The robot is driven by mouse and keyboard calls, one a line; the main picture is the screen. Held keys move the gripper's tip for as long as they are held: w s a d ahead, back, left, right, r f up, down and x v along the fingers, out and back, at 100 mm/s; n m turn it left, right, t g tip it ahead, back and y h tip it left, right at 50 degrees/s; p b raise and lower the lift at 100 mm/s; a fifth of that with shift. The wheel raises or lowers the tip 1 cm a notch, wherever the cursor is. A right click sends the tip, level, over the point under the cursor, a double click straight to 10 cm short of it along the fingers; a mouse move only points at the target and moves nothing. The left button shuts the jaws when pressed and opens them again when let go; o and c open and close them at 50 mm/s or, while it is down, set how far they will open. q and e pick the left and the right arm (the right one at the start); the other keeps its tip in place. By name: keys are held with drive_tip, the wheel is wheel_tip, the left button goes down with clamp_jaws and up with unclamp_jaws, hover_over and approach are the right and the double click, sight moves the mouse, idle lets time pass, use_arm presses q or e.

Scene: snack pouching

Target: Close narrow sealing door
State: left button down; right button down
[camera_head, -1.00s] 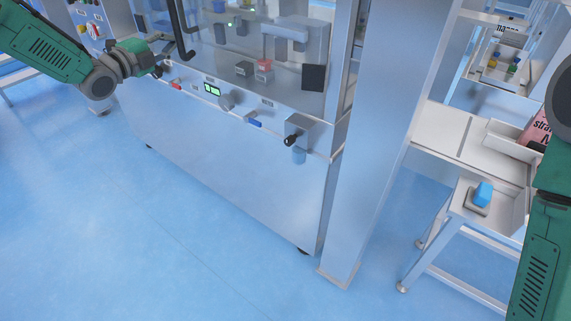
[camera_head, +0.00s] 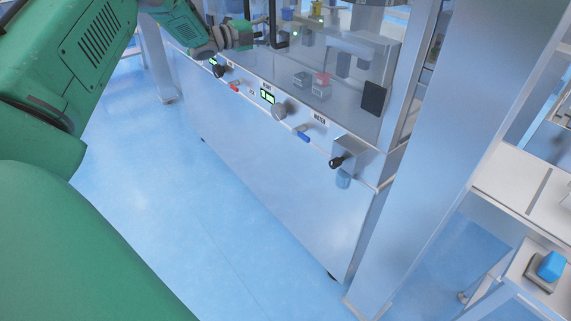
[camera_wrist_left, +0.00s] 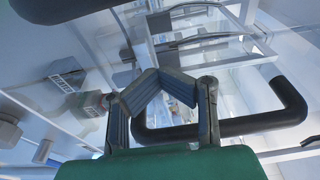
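The sealing door is a clear panel, its edges hard to make out, with a black bar handle (camera_head: 272,28) at the front of the steel machine (camera_head: 270,190). My left gripper (camera_head: 266,30) is at this handle, its arm reaching in from the left. In the left wrist view the black handle (camera_wrist_left: 255,124) runs across the fingers and bends upward at the right. The fingertips of my left gripper (camera_wrist_left: 152,76) meet in an arch. I cannot tell whether the bar lies inside the fingers or just behind them. My right gripper is not in view.
Below the door is a panel with knobs, a red switch (camera_head: 234,87), a blue switch (camera_head: 303,136) and a black-handled valve (camera_head: 337,162). A steel post (camera_head: 440,170) stands to the right. A side table (camera_head: 530,190) and blue button (camera_head: 551,265) are farther right. The floor in front is clear.

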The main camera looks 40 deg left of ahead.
use_arm(q)
drive_tip(key=shift+w+r, duration=0.15)
drive_tip(key=shift+w, duration=0.2)
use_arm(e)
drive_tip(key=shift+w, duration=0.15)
use_arm(q)
drive_tip(key=v, duration=1.2)
drive_tip(key=shift+f, duration=0.3)
